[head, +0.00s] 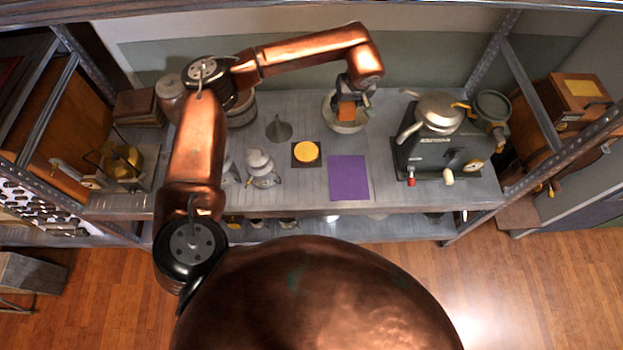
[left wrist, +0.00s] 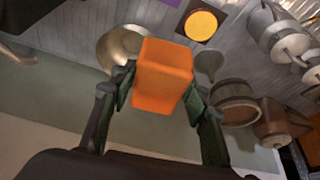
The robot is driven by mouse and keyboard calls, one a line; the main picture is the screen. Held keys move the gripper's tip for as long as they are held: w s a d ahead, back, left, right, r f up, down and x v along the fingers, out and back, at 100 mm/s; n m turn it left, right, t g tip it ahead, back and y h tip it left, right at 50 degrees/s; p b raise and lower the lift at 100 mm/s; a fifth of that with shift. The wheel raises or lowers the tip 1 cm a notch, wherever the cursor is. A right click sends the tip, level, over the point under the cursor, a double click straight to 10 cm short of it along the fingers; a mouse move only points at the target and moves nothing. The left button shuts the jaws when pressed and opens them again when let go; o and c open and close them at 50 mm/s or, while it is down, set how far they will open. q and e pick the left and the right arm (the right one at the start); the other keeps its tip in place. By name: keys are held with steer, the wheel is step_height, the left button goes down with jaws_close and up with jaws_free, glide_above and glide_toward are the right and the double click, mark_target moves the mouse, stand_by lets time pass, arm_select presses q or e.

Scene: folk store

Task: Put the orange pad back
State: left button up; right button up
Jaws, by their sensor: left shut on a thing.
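The orange pad (head: 346,111) is a small block. It also shows large in the left wrist view (left wrist: 163,75), held between the two fingers. My left gripper (head: 352,98) is shut on it at the back of the shelf. In the head view the pad is over a pale metal bowl (head: 343,126); the height between them is hard to judge. In the left wrist view the bowl (left wrist: 113,48) is behind and to the left of the pad. My right gripper is not in view.
A purple mat (head: 348,178) and a dark square with a yellow disc (head: 307,152) lie on the shelf (head: 385,190). A grey funnel (head: 279,130) and a white figure-like pot (head: 262,165) stand left. A dark machine (head: 440,155) with a silver pan stands right.

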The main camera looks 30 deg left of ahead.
arm_select(q)
steer(key=s+d+f+n+g+y+b, duration=0.15)
steer(key=s+d+f+n, duration=0.25)
steer(key=s+f+n, duration=0.45)
steer(key=s+d+f+n+g+b, duration=0.3)
steer(key=s+d+f, duration=0.15)
steer(key=f, duration=0.75)
steer(key=shift+n, duration=0.25)
steer(key=a+f, duration=0.2)
steer(key=a, duration=0.2)
steer(key=s+a+f+p, duration=0.1)
steer(key=a+f, duration=0.2)
steer(key=a, duration=0.2)
steer(key=a+f, duration=0.3)
steer(key=a, duration=0.1)
steer(key=shift+s+a+f+p, duration=0.15)
steer(key=shift+s+a+p, duration=0.1)
steer(key=shift+s+p, duration=0.1)
steer(key=shift+a+f, duration=0.55)
steer(key=shift+f, duration=0.1)
step_height(320, 180, down, 3)
steer(key=shift+a+f, duration=0.1)
steer(key=shift+a, duration=0.05)
steer(key=shift+f, duration=0.15)
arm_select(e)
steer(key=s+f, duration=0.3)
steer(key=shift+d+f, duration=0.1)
